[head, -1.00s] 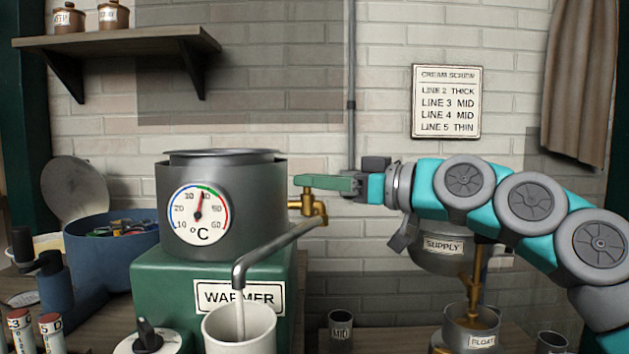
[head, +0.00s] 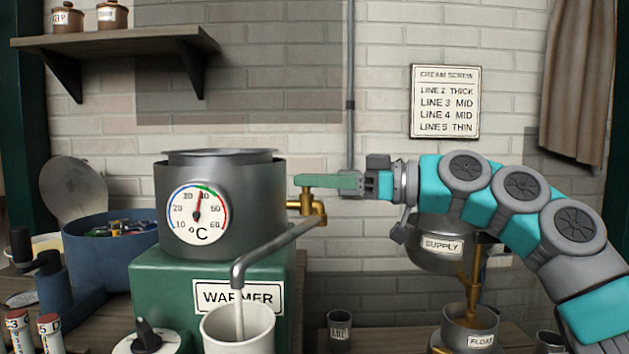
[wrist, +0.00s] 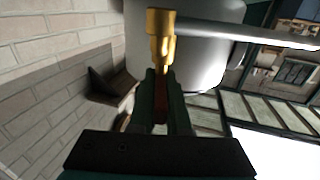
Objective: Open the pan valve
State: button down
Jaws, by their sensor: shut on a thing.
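The pan (head: 262,215) is a grey metal pot with a round °C dial (head: 197,215), on the green warmer (head: 160,280). Its brass valve (head: 312,206) is at the pan's right side, with a long grey spout (head: 270,250) reaching down to the front. A white stream (head: 240,322) runs from the spout into a white cup (head: 262,335). My gripper (head: 305,181) is at the top of the valve, fingers pointing left. In the wrist view, its dark green fingers are shut on a reddish valve lever (wrist: 162,113), below the brass body (wrist: 160,40). The head view hides the lever.
The supply pot (head: 440,250) and float cup (head: 470,325) are below my arm. A small dark cup (head: 340,330) stands right of the white cup. A brick wall is behind.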

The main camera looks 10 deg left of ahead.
jog(key=shift+r, duration=0.1)
jog(key=c, duration=0.9)
grip_release()
jog(key=shift+d, duration=0.1)
jog(key=shift+d+b, duration=0.45)
jog(key=shift+d, duration=3.4)
jog(key=shift+o, duration=0.2)
